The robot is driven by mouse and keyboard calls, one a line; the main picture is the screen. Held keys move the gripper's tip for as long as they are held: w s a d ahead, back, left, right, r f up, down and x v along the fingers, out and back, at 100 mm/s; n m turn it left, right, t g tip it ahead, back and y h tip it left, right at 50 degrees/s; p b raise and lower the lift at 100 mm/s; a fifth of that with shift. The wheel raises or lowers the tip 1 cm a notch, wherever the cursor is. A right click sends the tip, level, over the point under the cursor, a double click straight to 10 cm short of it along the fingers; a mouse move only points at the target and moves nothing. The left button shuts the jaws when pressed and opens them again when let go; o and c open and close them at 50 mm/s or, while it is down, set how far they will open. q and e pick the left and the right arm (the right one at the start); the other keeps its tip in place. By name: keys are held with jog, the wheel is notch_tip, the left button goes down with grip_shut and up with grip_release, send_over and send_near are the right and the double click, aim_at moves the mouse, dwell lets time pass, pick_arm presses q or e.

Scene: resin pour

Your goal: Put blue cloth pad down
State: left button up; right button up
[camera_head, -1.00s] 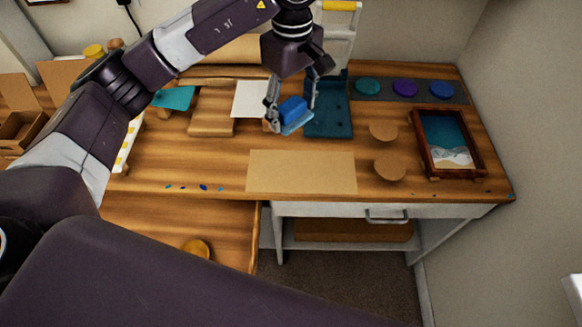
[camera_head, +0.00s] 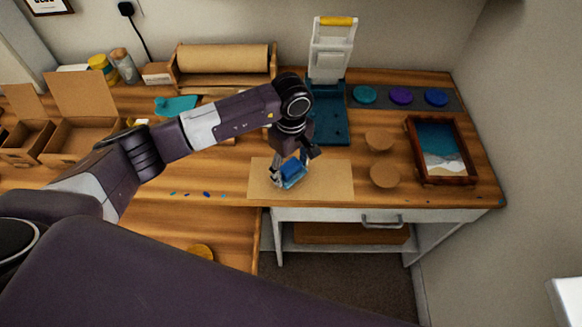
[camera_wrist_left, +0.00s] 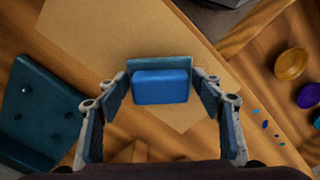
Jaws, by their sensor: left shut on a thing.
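My left gripper (camera_head: 292,172) is shut on the blue cloth pad (camera_head: 291,170), a small blue block with a paler blue underside. The gripper points down over the brown paper sheet (camera_head: 325,183) near the front edge of the workbench. In the left wrist view the pad (camera_wrist_left: 160,88) sits between the two fingers, with the paper sheet (camera_wrist_left: 105,40) behind it. I cannot tell whether the pad touches the sheet. My right gripper is not in view.
A teal stand base (camera_head: 329,128) with a yellow-handled white frame (camera_head: 330,50) stands behind. Two round cork discs (camera_head: 384,175) and a framed resin picture (camera_head: 443,150) lie to the right. Blue chips (camera_head: 207,194) lie left of the sheet. The sheet's right part is clear.

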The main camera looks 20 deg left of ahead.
pick_arm(q)
jog(key=shift+f, duration=0.45)
jog(key=shift+f, duration=0.1)
jog(key=shift+f, duration=0.1)
jog(key=o, duration=1.3)
